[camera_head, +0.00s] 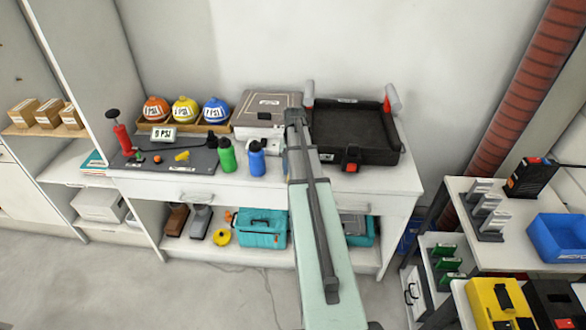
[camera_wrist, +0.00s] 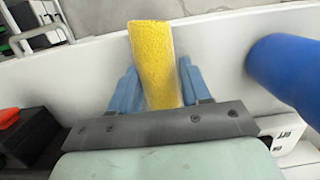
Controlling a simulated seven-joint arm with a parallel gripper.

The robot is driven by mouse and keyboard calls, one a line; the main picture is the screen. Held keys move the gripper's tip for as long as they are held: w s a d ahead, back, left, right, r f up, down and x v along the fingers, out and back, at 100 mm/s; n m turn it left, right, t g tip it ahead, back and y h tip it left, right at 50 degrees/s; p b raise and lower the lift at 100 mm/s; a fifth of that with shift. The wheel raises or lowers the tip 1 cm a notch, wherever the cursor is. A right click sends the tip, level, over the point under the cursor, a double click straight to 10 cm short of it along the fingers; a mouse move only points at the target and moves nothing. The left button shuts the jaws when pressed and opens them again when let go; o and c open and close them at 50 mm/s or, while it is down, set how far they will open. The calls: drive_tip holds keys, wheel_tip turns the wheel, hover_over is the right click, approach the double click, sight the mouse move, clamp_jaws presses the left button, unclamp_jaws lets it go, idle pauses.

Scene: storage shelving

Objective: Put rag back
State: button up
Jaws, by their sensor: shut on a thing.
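The rag (camera_wrist: 152,48) is yellow and rough-textured, and looks rolled or folded into a long strip in the wrist view. My gripper (camera_wrist: 158,76) has its blue fingers on both sides of the rag and is shut on it. The rag's far end sticks out past the fingertips over the white counter edge. In the head view my arm hides most of the gripper, and I cannot make out the rag there. The gripper end is over the white workbench (camera_head: 390,182), between the blue bottle and the black case.
A blue bottle (camera_head: 257,159) stands close to the left of my arm, with a green bottle (camera_head: 227,156) beside it. An open black case (camera_head: 365,155) is to the right. A grey case (camera_head: 268,105) lies behind. Teal toolboxes (camera_head: 262,235) sit on the lower shelf.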

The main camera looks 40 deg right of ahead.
drive_tip(key=shift+f, duration=0.1)
drive_tip(key=o, duration=1.1)
drive_tip(key=r, duration=0.4)
drive_tip(key=d+r, duration=0.1)
drive_tip(key=r, duration=0.3)
drive_tip(key=w+r, duration=0.1)
drive_tip(key=r, duration=0.3)
drive_tip(key=shift+w+d+r, duration=0.1)
drive_tip(key=shift+d, duration=0.05)
